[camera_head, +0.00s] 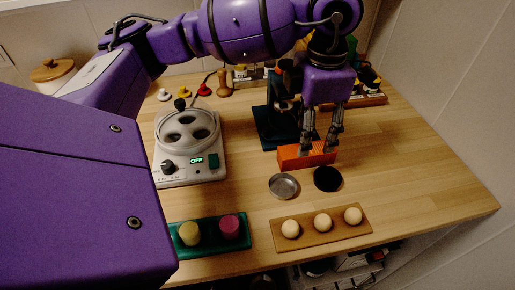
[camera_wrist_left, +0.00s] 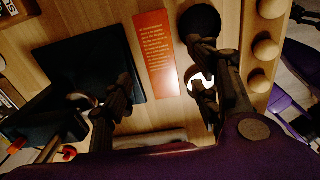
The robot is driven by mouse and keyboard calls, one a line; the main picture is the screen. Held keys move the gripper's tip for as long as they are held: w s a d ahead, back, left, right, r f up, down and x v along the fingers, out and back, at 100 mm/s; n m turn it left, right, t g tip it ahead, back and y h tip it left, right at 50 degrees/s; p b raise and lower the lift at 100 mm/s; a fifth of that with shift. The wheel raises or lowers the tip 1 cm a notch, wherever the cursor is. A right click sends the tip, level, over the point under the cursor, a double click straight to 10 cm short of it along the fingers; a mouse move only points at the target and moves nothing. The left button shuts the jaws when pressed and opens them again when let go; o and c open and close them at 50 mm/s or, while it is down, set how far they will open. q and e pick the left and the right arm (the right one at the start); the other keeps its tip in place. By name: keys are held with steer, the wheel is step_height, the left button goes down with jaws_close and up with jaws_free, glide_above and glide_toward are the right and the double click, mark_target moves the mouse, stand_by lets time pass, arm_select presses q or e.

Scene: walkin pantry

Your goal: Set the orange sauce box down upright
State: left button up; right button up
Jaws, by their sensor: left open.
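The orange sauce box (camera_head: 290,157) lies on its long side on the wooden table, in front of a dark blue stand. In the left wrist view the box (camera_wrist_left: 157,50) shows a long face with pale printed text. My left gripper (camera_head: 317,146) points down over the box, with its fingers at the box's right part. In the left wrist view the open fingers (camera_wrist_left: 160,88) are spread to either side of the box's near end. I cannot tell whether they touch it. My right gripper is in neither view.
The dark blue stand (camera_head: 268,130) is close behind the box. A metal dish (camera_head: 284,186) and a black disc (camera_head: 327,179) lie just in front. A wooden tray (camera_head: 337,228) with balls, a green tray (camera_head: 208,249) and a burner-like appliance (camera_head: 190,174) stand nearby.

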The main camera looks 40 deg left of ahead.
arm_select(q)
step_height(320, 180, down, 5)
steer(key=shift+d+f, duration=0.1)
steer(key=shift+f, duration=0.05)
steer(key=shift+c, duration=0.3)
steer(key=shift+w, duration=0.1)
jaws_close()
steer(key=shift+r, duration=0.2)
